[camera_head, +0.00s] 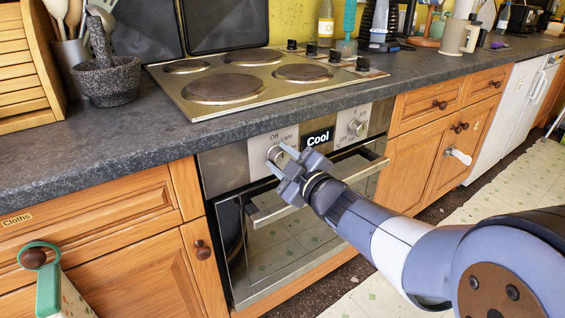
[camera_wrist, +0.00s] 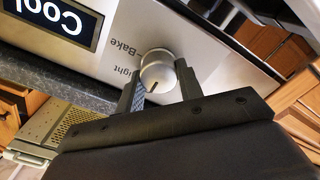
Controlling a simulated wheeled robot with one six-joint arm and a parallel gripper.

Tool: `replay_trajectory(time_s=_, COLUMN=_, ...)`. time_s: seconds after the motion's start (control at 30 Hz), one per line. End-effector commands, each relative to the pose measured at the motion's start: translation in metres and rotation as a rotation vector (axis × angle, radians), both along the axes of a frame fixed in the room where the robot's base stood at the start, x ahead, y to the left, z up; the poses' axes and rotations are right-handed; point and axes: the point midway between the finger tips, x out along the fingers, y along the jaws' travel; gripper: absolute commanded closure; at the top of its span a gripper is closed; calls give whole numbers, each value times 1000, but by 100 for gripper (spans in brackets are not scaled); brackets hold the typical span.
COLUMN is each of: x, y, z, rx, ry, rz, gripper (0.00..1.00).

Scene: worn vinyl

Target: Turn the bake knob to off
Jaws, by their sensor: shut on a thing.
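The bake knob (camera_head: 274,154) is a round silver knob on the left of the oven's steel control panel, with "Off" and "Light" printed above it. In the wrist view the knob (camera_wrist: 157,68) has a dark pointer mark facing down toward my gripper's body. "Light" and "Bake" are printed to its left and upper left. My gripper (camera_head: 281,164) is at the knob, partly covering it in the head view. In the wrist view the two dark fingers of my gripper (camera_wrist: 159,84) are shut on the knob, one on each side. The "Off" label cannot be read there.
A "Cool" display (camera_head: 318,138) is right of the knob, and a second knob (camera_head: 357,127) is farther right. The oven door handle (camera_head: 318,192) runs below my gripper. The worktop edge (camera_head: 230,123) overhangs the panel. A hob (camera_head: 240,82) is above.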

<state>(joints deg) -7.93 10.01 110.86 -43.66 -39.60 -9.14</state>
Motion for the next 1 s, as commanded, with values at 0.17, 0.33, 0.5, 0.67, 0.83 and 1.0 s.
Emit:
replay_trajectory(time_s=0.17, x=0, y=0, z=0, rx=-9, ry=-5, rz=1, gripper=88)
replay_trajectory(time_s=0.33, x=0, y=0, z=0, rx=-8, ry=-4, rz=1, gripper=88)
replay_trajectory(time_s=0.5, x=0, y=0, z=0, rx=-8, ry=-4, rz=1, gripper=57)
replay_trajectory(time_s=0.67, x=0, y=0, z=0, rx=-7, ry=-4, rz=1, gripper=44)
replay_trajectory(time_s=0.83, x=0, y=0, z=0, rx=-6, ry=-3, rz=1, gripper=43)
replay_trajectory(time_s=1.0, x=-4, y=-3, z=1, rx=-6, ry=-4, rz=-1, gripper=43)
